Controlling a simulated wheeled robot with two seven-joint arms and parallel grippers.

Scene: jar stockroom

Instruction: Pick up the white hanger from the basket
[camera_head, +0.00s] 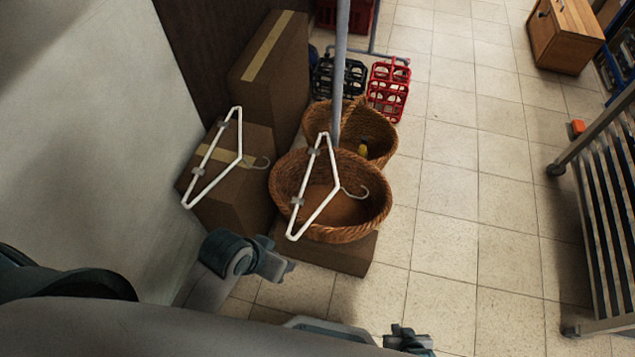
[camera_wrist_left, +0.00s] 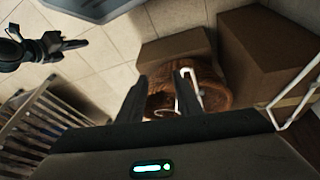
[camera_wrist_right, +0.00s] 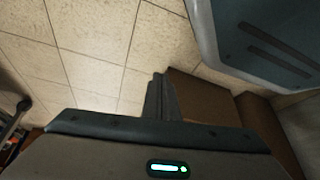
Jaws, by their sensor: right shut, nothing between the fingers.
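A white hanger (camera_head: 322,192) with grey clips lies across the round wicker basket (camera_head: 375,212), its hook to the right. A second white hanger (camera_head: 237,140) lies over the cardboard box at left. My left gripper (camera_head: 278,266) is in front of the basket, apart from both hangers. In the left wrist view its fingers (camera_wrist_left: 158,98) are apart and empty, with the basket (camera_wrist_left: 212,88) and part of a white hanger (camera_wrist_left: 196,80) beyond them. My right gripper (camera_head: 412,342) is low at the bottom edge, right of the basket. Its fingers (camera_wrist_right: 160,97) are together and empty.
Cardboard boxes (camera_head: 240,190) stand at left against the wall. A grey pole (camera_head: 341,60) rises behind the front basket, beside another basket (camera_head: 375,130). Red (camera_head: 388,90) and dark crates stand behind. A slatted rack (camera_head: 600,220) stands at right. The tiled floor between is clear.

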